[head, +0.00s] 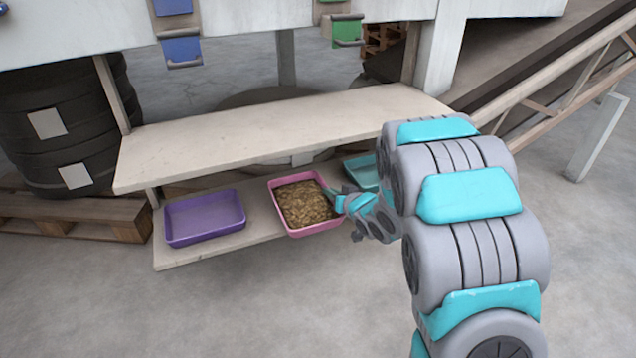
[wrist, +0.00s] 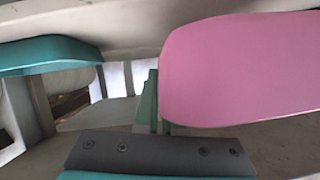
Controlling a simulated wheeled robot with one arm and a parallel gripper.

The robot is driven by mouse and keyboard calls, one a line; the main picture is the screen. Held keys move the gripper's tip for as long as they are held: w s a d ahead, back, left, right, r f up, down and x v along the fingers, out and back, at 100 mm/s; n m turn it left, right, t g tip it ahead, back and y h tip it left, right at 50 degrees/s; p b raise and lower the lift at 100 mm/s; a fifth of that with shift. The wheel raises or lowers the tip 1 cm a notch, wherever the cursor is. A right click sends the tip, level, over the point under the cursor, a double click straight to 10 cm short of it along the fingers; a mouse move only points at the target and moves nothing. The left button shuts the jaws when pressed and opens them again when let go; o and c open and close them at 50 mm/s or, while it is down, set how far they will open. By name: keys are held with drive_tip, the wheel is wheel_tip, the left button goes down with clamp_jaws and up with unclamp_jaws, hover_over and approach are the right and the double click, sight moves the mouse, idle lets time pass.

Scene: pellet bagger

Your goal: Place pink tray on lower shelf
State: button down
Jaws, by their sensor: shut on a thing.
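The pink tray (head: 304,231) is full of brown pellets (head: 305,203). In the head view it is at the lower shelf (head: 258,234), between a purple tray and a teal tray, with its front edge near the shelf's front edge. I cannot tell whether its base touches the shelf. My gripper (head: 339,201) is shut on the tray's right side. In the wrist view the pink tray (wrist: 245,70) fills the upper right, and its pellets are out of sight. The fingertips are partly hidden at the rim.
An empty purple tray (head: 205,220) sits on the lower shelf to the left. A teal tray (head: 362,170) is at the right, partly behind my arm. The bare upper shelf (head: 270,132) overhangs the lower one. A conveyor frame (head: 560,75) stands at right.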

drive_tip(key=w, duration=0.7)
drive_tip(key=w+a+f, duration=0.1)
drive_tip(key=w, duration=0.2)
drive_tip(key=shift+w, duration=0.4)
drive_tip(key=shift+f, duration=1.8)
drive_tip(key=c, duration=1)
unclamp_jaws()
drive_tip(key=shift+r, duration=0.1)
drive_tip(key=shift+s+d+r, duration=0.2)
drive_tip(key=shift+s, duration=0.1)
drive_tip(key=v, duration=1.1)
drive_tip(key=shift+s, duration=0.1)
